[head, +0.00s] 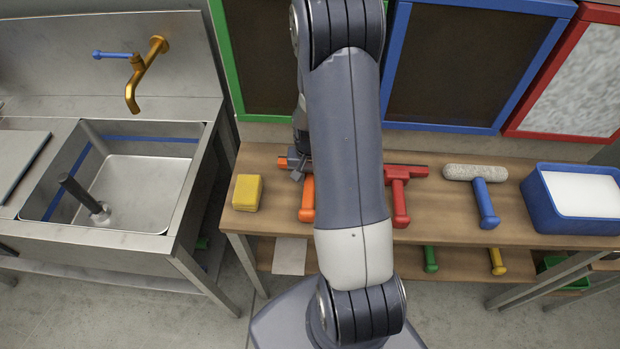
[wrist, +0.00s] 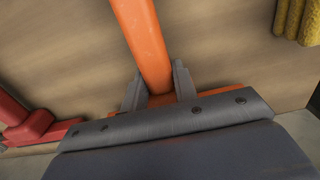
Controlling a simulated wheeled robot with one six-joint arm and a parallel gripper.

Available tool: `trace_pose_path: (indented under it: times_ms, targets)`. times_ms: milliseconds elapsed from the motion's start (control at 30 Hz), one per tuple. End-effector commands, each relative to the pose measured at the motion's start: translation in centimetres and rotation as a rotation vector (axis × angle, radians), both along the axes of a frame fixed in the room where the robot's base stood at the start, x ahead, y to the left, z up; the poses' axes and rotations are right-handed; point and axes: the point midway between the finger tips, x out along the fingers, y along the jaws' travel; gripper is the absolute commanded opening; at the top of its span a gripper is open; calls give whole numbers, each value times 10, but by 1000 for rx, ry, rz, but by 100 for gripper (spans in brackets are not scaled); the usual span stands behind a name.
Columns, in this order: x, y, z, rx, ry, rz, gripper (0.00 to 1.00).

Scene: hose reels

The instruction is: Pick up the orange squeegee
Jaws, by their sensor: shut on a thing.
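The orange squeegee (head: 307,198) lies on the wooden bench, its handle pointing toward the front edge. My arm hides part of its head in the head view. My gripper (head: 298,168) is at the head end of the squeegee, where handle and head meet. In the wrist view the squeegee's orange handle (wrist: 143,40) runs up between the two grey fingers of my gripper (wrist: 158,88). The fingers are shut on it, one on each side. I cannot tell whether the squeegee is clear of the bench top.
A yellow sponge (head: 247,192) sits left of the squeegee. A red squeegee (head: 400,200), a blue-handled roller (head: 485,200) and a blue tub (head: 580,200) stand to the right. A steel sink (head: 150,180) is at the left. Framed panels (head: 465,60) rise behind the bench.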

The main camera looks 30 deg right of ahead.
Motion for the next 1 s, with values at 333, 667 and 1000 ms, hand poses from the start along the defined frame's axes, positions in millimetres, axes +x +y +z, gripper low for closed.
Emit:
trace_pose_path:
  times_ms: [333,667,1000]
  targets:
    - [1,0,52,-2,-6,0,4]
    - [1,0,93,-1,-3,0,4]
    - [0,0,97,0,0,0,4]
